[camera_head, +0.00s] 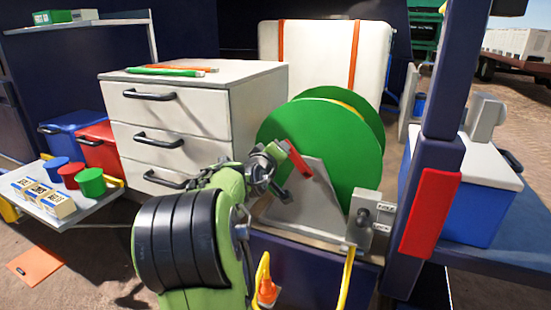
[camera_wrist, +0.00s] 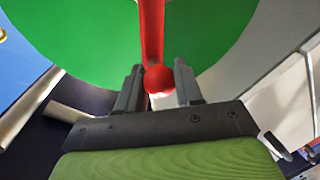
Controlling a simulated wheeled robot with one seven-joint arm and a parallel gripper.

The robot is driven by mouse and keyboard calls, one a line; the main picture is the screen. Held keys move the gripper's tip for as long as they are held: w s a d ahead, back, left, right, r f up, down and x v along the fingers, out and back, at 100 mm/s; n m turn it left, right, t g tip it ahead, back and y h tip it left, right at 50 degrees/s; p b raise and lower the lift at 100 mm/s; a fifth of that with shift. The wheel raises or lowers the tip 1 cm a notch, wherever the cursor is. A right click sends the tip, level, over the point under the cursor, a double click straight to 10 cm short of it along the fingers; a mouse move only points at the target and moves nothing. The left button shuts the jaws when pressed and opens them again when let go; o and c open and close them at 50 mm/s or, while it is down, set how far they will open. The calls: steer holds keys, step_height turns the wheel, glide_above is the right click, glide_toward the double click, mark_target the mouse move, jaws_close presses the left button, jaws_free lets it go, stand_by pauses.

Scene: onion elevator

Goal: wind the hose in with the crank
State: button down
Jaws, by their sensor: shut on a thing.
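The hose reel (camera_head: 318,140) has large green discs and stands on a grey bracket (camera_head: 305,195). Its red crank (camera_head: 298,160) is at the front of the near disc, slanting up to the left. My gripper (camera_head: 273,160) is at the crank's upper end. In the wrist view, my gripper (camera_wrist: 158,78) has its two fingers on either side of the crank's round red knob (camera_wrist: 158,80), shut on it. The green disc (camera_wrist: 90,40) fills the background there. The yellow hose (camera_head: 348,280) hangs down from the reel stand's front. The hose on the drum is mostly hidden.
A white drawer cabinet (camera_head: 165,115) stands close on the left. A grey box (camera_head: 372,215) sits right of the bracket. A blue post (camera_head: 432,150) with a red panel (camera_head: 430,213) and a blue cooler (camera_head: 478,205) are further right. An orange cone-like object (camera_head: 267,292) is below.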

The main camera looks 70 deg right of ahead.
steer(key=shift+s, duration=0.1)
stand_by(0.3)
steer(key=c, duration=0.8)
jaws_free()
steer(key=a+r, duration=0.1)
steer(key=a, duration=0.9)
steer(key=a+r, duration=0.1)
steer(key=a, duration=0.4)
steer(key=shift+a+r+p, duration=0.3)
